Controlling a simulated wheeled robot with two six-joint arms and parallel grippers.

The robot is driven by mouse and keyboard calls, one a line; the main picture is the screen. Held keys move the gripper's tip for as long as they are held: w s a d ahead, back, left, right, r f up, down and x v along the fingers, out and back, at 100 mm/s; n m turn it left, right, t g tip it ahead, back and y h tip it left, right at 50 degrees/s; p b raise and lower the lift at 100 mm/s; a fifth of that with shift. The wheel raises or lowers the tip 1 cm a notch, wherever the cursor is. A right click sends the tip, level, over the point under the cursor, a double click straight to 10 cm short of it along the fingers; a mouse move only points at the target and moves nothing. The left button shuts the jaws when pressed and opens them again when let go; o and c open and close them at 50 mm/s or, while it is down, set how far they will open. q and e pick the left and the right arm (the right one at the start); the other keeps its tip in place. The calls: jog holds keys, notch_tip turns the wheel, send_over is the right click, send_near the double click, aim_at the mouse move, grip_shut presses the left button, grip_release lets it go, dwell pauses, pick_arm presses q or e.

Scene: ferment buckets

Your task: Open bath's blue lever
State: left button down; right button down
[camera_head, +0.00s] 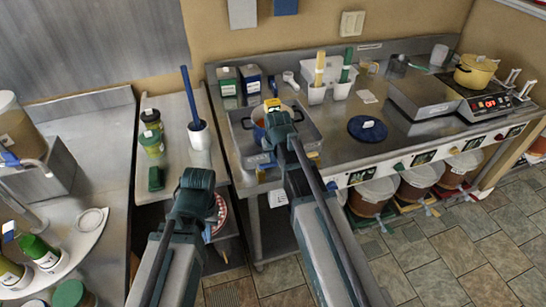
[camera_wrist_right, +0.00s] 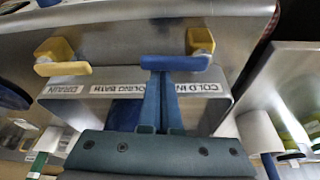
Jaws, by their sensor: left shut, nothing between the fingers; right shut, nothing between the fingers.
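The bath (camera_head: 311,132) is a steel basin on the bench in the head view, partly covered by my right arm. In the right wrist view, its blue lever (camera_wrist_right: 176,62) lies crosswise beside a yellow block (camera_wrist_right: 201,40). A label on the bath face near it reads "COLD IN". My right gripper (camera_wrist_right: 163,78) is shut and empty, its fingertips right at the blue lever's left part; contact cannot be told. In the head view, my right gripper (camera_head: 274,108) is over the bath. My left gripper (camera_head: 197,184) is shut and empty, away to the left.
A yellow lever (camera_wrist_right: 63,68) sits above the "DRAIN" label in the right wrist view. A white holder with a blue-handled tool (camera_head: 199,134) stands left of the bath. A dark blue disc (camera_head: 367,128) lies to its right. Several buckets (camera_head: 372,194) stand under the bench.

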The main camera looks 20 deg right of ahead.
jog(key=s+m, duration=0.1)
jog(key=m+h, duration=0.1)
jog(key=m, duration=0.1)
jog(key=shift+s, duration=0.35)
jog(key=m, duration=0.1)
jog(key=s+m+h, duration=0.1)
jog(key=m, duration=0.1)
jog(key=s+m+g, duration=0.1)
jog(key=m, duration=0.1)
jog(key=shift+a, duration=0.3)
jog(key=m, duration=0.2)
jog(key=s+a+m+g, duration=0.1)
jog(key=m, duration=0.1)
jog(key=m+h, duration=0.1)
jog(key=shift+s+a+m+g, duration=0.4)
jog(key=shift+s+a, duration=0.2)
jog(key=shift+a, duration=0.35)
pick_arm(q)
jog(key=shift+r, duration=0.15)
pick_arm(e)
jog(key=shift+r, duration=0.1)
